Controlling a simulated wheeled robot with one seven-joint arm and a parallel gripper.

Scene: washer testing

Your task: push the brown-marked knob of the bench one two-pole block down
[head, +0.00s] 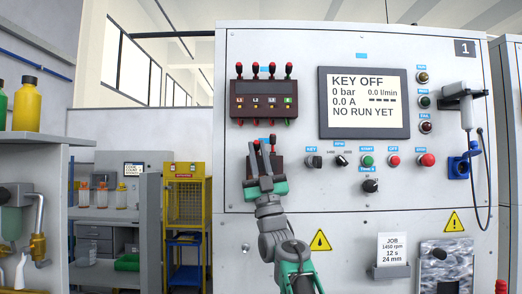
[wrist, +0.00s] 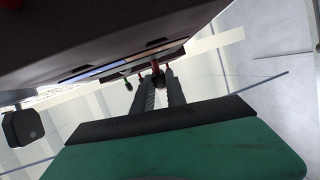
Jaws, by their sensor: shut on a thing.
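The two-pole block (head: 278,170) is a dark box on the front panel of bench one, below the four-pole block, in the head view. One red-topped knob (head: 273,138) stands up at its right. The left part of the block is largely hidden by my gripper (head: 262,152), which reaches up in front of it. In the wrist view my gripper's two fingers (wrist: 159,80) are closed around a dark, reddish knob (wrist: 156,68) at their tips. I cannot make out a brown mark on it.
Above is a four-pole block (head: 264,101) with several red-topped levers, all up. A display (head: 364,99) reads KEY OFF and 0 bar. Switches and buttons (head: 367,161) sit to the right of my gripper. A card holder (head: 391,270) is lower right.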

